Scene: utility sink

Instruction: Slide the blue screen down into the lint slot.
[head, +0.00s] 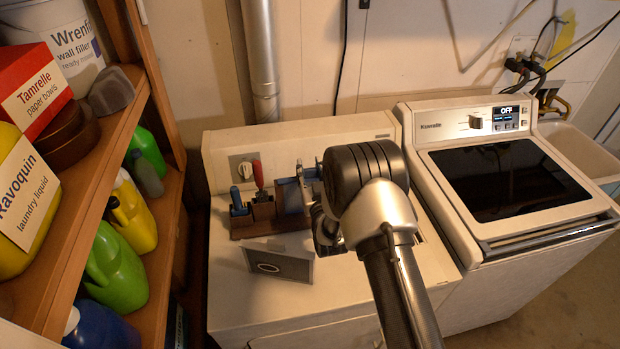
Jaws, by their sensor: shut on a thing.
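A blue-grey panel, which looks like the blue screen (289,196), stands upright at the right end of a brown wooden rack (250,229) on the left white machine. My gripper (309,174) is at its upper right edge, mostly hidden behind my own arm. It looks shut on the screen, but the contact is hard to see. I cannot tell whether the screen touches the rack. The lint slot cannot be made out; my arm covers the right part of the machine top.
A red-handled piece (258,175) and a blue-handled piece (237,198) stand in the rack. The washer (500,180) is at right, shelves of bottles (118,270) at left. The machine's front left top is clear.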

